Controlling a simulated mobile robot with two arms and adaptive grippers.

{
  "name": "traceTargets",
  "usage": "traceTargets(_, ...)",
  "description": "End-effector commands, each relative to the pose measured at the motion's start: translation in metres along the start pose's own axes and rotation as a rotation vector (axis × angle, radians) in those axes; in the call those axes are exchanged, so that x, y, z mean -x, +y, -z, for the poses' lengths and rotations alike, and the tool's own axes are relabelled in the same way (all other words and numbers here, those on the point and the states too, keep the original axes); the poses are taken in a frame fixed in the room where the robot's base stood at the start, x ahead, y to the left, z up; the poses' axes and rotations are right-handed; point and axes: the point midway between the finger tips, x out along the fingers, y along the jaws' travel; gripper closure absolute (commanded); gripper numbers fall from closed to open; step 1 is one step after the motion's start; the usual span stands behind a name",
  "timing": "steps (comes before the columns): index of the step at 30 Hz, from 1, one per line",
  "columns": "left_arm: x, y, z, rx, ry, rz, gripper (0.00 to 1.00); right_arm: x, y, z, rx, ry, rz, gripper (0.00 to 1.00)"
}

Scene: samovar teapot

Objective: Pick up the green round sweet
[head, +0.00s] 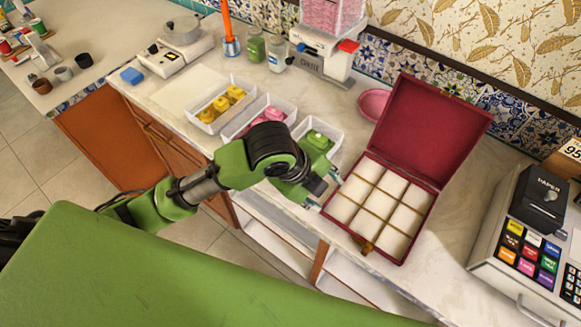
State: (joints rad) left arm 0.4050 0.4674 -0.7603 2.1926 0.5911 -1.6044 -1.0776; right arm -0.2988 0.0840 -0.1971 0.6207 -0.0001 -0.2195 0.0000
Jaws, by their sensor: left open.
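The green sweets (317,140) lie in a white tray (333,149) on the counter, just left of the red box. They are small and partly bunched, so I cannot tell which is round. My left gripper (332,184) is open, in front of and below the green sweets' tray, near the left edge of the box. It appears empty and apart from the sweets. My green arm hides part of the counter and the front of the trays. My right gripper is not in view.
The open red box (408,224) has empty white compartments. Trays of yellow sweets (222,104) and pink sweets (268,118) stand to the left. Bare counter lies between box and register.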

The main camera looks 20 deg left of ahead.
Motion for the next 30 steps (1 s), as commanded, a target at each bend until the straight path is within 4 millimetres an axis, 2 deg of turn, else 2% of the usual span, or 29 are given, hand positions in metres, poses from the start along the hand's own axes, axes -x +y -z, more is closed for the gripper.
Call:
traceTargets(1, 0.008, -0.010, -0.009, -0.141, -0.027, -0.016, 0.55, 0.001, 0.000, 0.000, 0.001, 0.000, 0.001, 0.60)
traceTargets(3, 0.017, -0.015, -0.020, -0.336, -0.051, -0.059, 0.55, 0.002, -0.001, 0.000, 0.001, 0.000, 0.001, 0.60)
traceTargets(9, 0.047, -0.021, -0.063, -0.771, -0.111, -0.211, 0.55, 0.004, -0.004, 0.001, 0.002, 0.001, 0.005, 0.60)
traceTargets(12, 0.060, -0.021, -0.081, -0.904, -0.125, -0.276, 0.55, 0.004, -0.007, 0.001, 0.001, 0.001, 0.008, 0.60)
traceTargets(17, 0.073, -0.021, -0.098, -1.016, -0.130, -0.338, 0.55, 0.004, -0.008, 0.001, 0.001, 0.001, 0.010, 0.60)
traceTargets(20, 0.069, -0.018, -0.103, -1.035, -0.126, -0.353, 0.55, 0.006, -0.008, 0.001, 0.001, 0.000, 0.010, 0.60)
traceTargets(22, 0.060, -0.015, -0.106, -1.037, -0.125, -0.355, 0.55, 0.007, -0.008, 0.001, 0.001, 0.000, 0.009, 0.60)
traceTargets(30, 0.011, -0.005, -0.120, -1.035, -0.126, -0.353, 0.55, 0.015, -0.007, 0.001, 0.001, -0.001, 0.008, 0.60)
